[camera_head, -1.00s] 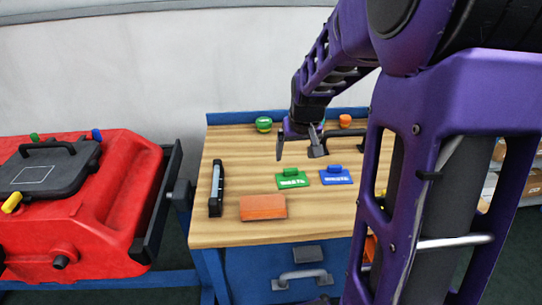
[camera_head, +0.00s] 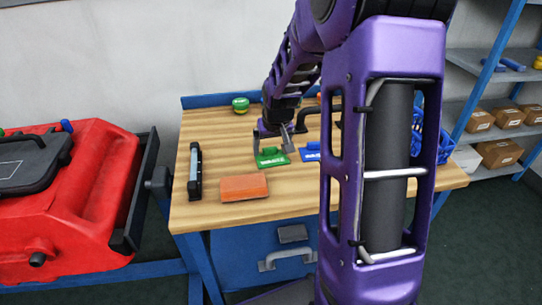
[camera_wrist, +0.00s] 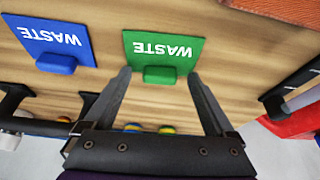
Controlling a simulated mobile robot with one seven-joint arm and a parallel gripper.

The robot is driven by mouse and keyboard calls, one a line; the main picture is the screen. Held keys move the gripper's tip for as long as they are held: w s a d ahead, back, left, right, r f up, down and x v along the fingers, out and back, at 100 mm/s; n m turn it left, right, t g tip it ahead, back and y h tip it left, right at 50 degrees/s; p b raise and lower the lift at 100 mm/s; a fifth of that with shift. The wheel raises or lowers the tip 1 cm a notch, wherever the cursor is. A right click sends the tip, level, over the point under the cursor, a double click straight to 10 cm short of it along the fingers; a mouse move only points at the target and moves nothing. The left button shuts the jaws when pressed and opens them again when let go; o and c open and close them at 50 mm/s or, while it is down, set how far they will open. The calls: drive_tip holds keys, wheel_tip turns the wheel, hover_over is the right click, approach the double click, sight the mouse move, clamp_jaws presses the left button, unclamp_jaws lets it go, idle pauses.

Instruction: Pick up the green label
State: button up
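The green label (camera_head: 271,157) lies flat on the wooden workbench, with white lettering and a raised green grip along one edge. In the wrist view the green label (camera_wrist: 163,52) reads WASTE, and its grip (camera_wrist: 160,75) lies between and just beyond my fingertips. My gripper (camera_head: 273,146) is open, with its fingers pointing down around the label's grip side; the wrist view also shows my open gripper (camera_wrist: 159,76) with nothing held. I cannot tell the exact height of the fingertips above the label.
A blue WASTE label (camera_wrist: 55,45) lies beside the green one. An orange block (camera_head: 244,187) and a black-and-grey bar-shaped tool (camera_head: 195,172) are on the bench (camera_head: 215,145). A green round object (camera_head: 240,104) stands at the back. A red tank (camera_head: 80,180) is at left.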

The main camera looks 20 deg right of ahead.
drive_tip(key=c, duration=1.3)
